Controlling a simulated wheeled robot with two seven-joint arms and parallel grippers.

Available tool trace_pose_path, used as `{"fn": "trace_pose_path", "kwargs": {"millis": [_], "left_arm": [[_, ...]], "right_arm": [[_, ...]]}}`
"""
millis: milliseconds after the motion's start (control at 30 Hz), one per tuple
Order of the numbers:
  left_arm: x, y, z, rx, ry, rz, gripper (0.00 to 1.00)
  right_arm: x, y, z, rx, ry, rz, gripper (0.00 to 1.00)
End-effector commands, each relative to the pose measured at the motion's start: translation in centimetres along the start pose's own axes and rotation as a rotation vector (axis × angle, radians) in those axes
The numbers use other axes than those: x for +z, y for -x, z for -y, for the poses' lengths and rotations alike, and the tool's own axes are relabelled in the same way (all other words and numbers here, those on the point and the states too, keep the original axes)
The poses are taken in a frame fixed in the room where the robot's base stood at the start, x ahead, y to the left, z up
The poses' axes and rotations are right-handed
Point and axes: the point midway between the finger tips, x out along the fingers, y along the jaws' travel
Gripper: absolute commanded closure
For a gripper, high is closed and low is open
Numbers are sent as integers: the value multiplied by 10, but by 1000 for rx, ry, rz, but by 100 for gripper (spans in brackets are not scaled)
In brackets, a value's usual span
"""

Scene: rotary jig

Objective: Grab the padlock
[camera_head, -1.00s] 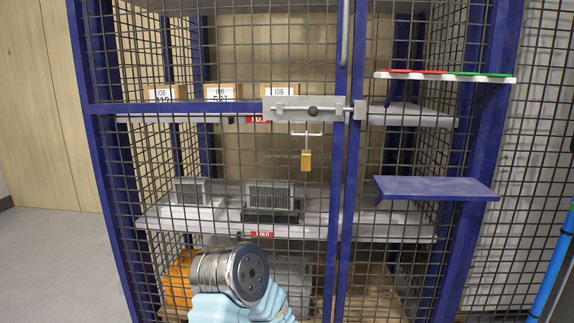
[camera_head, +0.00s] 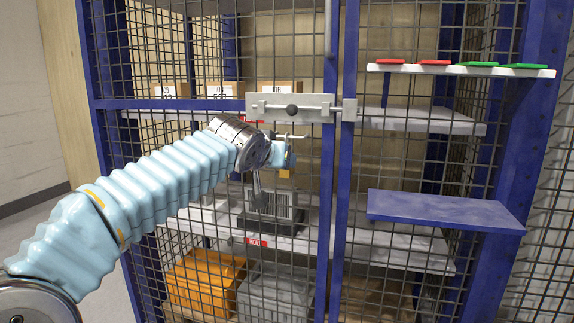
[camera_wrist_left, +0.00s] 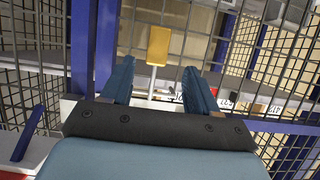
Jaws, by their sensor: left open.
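The small brass padlock (camera_head: 285,173) hangs in front of the mesh cage door, below the grey latch plate (camera_head: 290,106). It is mostly hidden behind my left gripper (camera_head: 281,154) in the head view. In the left wrist view the yellow padlock body (camera_wrist_left: 158,45) appears in the gap between the two blue fingers of my left gripper (camera_wrist_left: 160,75), a little beyond their tips. The fingers are apart and do not visibly touch it. My right gripper is not in view.
A blue shelf (camera_head: 445,208) juts out at the right, below a white ledge (camera_head: 460,70) with red and green tags. Behind the mesh are job boxes (camera_head: 222,90), a grey device (camera_head: 270,205) and an orange bin (camera_head: 205,280). Blue frame posts flank the door.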

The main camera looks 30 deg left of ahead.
Motion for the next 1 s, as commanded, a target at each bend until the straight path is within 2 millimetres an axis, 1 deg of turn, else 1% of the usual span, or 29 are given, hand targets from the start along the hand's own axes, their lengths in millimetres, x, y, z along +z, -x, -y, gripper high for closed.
{"fn": "trace_pose_path", "kwargs": {"millis": [33,100,267,533,633,833,867,1000], "left_arm": [[0,-10,0,1,1,3,40],[0,-19,0,1,0,1,40],[1,-31,-1,1,0,1,40],[4,-72,-4,2,1,2,40],[4,-78,-4,2,1,0,40],[4,-79,-4,2,1,-1,40],[4,-79,-4,2,1,0,44],[4,-79,-4,2,1,0,65]], "right_arm": [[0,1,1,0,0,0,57],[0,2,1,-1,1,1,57],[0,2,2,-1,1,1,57],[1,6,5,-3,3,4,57],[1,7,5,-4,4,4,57],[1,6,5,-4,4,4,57],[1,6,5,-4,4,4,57],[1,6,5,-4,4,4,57]]}}
